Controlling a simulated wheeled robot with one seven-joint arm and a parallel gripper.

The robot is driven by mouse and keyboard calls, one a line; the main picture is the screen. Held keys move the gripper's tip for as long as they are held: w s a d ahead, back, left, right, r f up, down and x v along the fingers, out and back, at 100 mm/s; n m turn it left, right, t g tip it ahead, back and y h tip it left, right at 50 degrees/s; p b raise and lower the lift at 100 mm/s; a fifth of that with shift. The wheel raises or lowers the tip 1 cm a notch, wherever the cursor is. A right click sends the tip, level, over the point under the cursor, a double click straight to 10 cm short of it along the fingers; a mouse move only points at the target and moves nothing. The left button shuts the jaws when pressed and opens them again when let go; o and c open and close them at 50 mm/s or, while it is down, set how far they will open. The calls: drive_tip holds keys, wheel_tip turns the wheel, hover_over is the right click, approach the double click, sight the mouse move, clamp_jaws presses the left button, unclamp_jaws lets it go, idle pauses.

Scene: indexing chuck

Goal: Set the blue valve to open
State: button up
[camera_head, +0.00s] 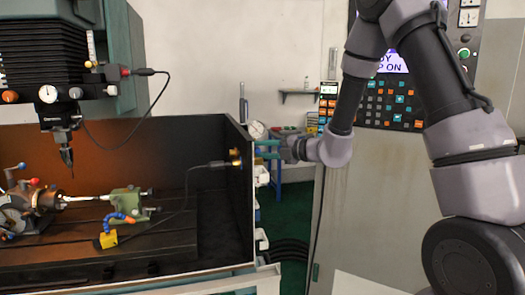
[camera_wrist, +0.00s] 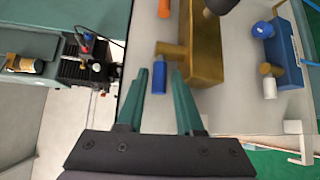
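In the wrist view a brass valve block (camera_wrist: 203,45) is mounted on a pale panel. A blue lever (camera_wrist: 159,80) hangs from a brass stub on its left side and points down the picture. My gripper (camera_wrist: 160,73) is open, its two green fingers on either side of the blue lever, with a small gap visible on each side. The blue lever is hard to make out there.
An orange lever (camera_wrist: 164,8) shows at the top of the wrist view. A blue block (camera_wrist: 284,58) with a white lever (camera_wrist: 269,84) and a blue knob (camera_wrist: 263,30) is to the right. A control cabinet (camera_head: 362,180) stands behind my arm.

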clamp_jaws()
drive_tip(key=shift+w+g, duration=0.1)
drive_tip(key=shift+g, duration=0.2)
drive_tip(key=w+d+n+g+h, duration=0.1)
drive_tip(key=w+n+g+h, duration=0.3)
drive_tip(key=n+g, duration=1.2)
drive_tip(key=shift+w+d+n+g, duration=0.35)
drive_tip(key=shift+w+g, duration=0.95)
drive_tip(key=shift+g, duration=1)
drive_tip(key=shift+h, duration=0.3)
